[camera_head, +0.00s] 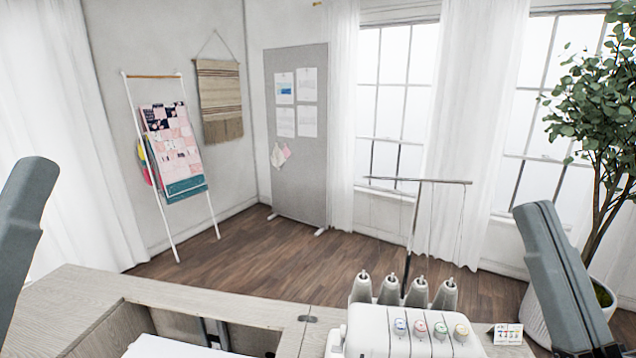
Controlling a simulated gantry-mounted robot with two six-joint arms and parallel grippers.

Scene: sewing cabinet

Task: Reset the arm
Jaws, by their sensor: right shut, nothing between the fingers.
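My right arm (558,275) comes in at the lower right as a dark grey link, raised in front of the plant. My right gripper is shut and empty; its fingertips cannot be made out clearly. My left arm (22,225) shows as a grey link at the left edge, and its gripper is outside the picture. Neither arm touches anything that I can see.
A white sewing machine (372,335) with several thread cones stands on the wooden cabinet (265,306), beside an open recess. A small card (508,334) stands to its right. A potted plant (600,120) rises behind my right arm.

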